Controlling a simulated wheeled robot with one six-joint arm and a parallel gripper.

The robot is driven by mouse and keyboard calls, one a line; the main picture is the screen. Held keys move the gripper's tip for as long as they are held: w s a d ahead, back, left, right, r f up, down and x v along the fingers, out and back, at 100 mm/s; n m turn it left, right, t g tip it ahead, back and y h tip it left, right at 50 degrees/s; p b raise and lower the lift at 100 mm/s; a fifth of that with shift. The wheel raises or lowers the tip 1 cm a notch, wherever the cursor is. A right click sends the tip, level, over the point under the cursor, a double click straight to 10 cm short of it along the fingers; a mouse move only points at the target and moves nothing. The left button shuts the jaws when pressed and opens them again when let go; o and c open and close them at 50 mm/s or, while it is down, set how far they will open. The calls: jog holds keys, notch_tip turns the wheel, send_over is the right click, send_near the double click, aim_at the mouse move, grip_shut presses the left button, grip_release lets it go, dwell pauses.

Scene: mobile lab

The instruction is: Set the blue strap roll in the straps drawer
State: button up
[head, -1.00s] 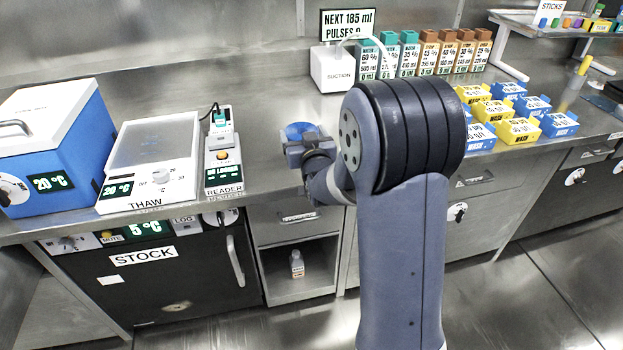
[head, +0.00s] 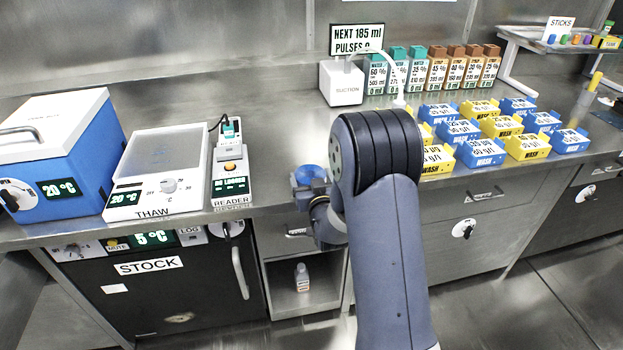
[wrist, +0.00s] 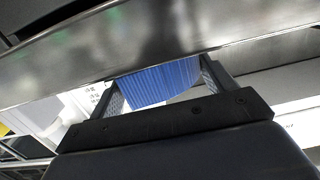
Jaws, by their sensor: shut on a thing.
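The blue strap roll (head: 312,174) is held in my gripper (head: 305,184), in front of the bench's front edge at the middle of the head view. In the wrist view, the ribbed blue roll (wrist: 160,82) sits between the two fingers of my gripper (wrist: 158,85), which are shut on it. A narrow drawer front (head: 297,231) with a small label lies just below the bench edge, partly hidden by my arm. Its label is too small to read, so I cannot tell if it is the straps drawer.
The black STOCK unit (head: 180,290) is left of an open cubby holding a small bottle (head: 302,277). The reader (head: 231,185) and THAW box (head: 155,170) stand on the bench. Blue and yellow wash boxes (head: 527,146) fill the right. Bare bench lies behind my gripper.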

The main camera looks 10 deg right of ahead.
jog(key=shift+f, duration=0.1)
jog(key=o, duration=1.1)
